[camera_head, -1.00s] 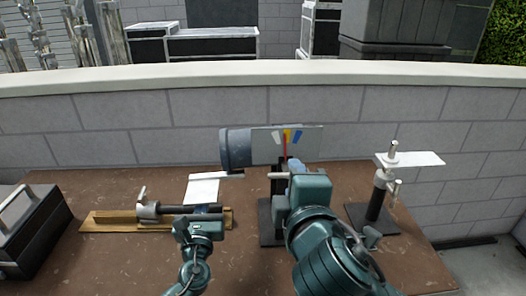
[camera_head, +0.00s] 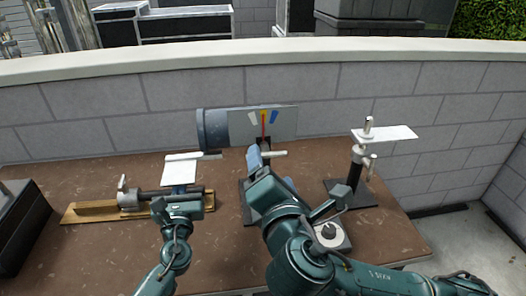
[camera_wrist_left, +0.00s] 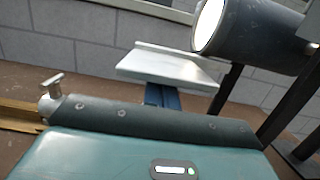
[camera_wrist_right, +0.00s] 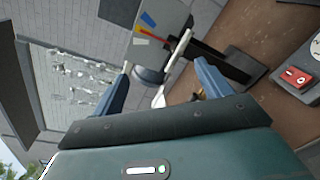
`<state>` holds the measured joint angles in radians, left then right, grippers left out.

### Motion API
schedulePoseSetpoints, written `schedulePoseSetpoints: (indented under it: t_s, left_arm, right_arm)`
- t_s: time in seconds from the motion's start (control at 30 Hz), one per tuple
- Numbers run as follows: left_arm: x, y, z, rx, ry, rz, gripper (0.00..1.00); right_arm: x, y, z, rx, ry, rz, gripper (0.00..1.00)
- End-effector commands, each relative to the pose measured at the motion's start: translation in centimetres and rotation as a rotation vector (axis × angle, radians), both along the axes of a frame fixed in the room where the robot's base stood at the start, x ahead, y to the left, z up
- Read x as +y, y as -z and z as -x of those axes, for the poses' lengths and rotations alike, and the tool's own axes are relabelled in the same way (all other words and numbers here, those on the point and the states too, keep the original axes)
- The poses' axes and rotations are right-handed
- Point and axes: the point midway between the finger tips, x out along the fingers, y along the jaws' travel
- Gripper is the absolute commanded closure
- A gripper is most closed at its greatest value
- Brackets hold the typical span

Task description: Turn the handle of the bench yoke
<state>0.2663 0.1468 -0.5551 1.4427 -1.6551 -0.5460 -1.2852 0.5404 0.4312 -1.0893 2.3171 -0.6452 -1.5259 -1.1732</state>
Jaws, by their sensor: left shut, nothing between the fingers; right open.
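The bench yoke has a grey barrel (camera_head: 213,130) and a plate (camera_head: 285,122) with white, yellow and blue marks and an upright red pointer (camera_head: 263,124). A pale bar handle (camera_head: 275,153) sticks out below the plate. My right gripper (camera_head: 271,170) is open in front of the handle, one finger close to it in the head view. In the right wrist view the handle (camera_wrist_right: 180,48) lies beyond the gap between the blue fingers (camera_wrist_right: 162,80); I cannot tell whether they touch. My left gripper (camera_head: 180,189) is shut and empty, left of the yoke.
A clamp on a wooden board (camera_head: 90,212) lies at left, with a white sheet (camera_head: 180,171) behind. A stand with a white plate (camera_head: 385,133) is at right. A box with a knob (camera_head: 329,234) and red switch (camera_wrist_right: 297,78) is near my right arm. A wall (camera_head: 100,118) closes the back.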

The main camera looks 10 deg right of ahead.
Motion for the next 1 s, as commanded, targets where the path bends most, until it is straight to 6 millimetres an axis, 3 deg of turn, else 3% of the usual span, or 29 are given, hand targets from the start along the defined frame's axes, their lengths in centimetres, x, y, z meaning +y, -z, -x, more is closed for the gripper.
schedulePoseSetpoints:
  t_s: [0.2,0.27,0.4,0.63,1.0]
  left_arm:
    - [0.0,-0.1,0.0,-0.002,-0.001,0.0,1.0]
    - [0.0,-0.1,0.0,-0.002,-0.001,0.0,1.0]
    - [0.0,-0.1,0.0,-0.002,-0.001,0.0,1.0]
    - [0.0,-0.1,0.0,-0.002,-0.001,0.0,1.0]
    - [0.0,-0.1,0.0,-0.002,-0.001,0.0,1.0]
  right_arm:
    - [-0.5,3.2,0.2,-0.055,-0.044,0.573,0.05]
    - [-0.6,3.8,0.3,-0.067,-0.054,0.685,0.0]
    - [-0.8,4.6,0.5,-0.083,-0.065,0.851,0.0]
    - [-0.8,4.8,-1.4,-0.091,-0.065,0.901,0.0]
    - [-0.9,4.7,-8.6,-0.09,-0.063,0.898,0.0]
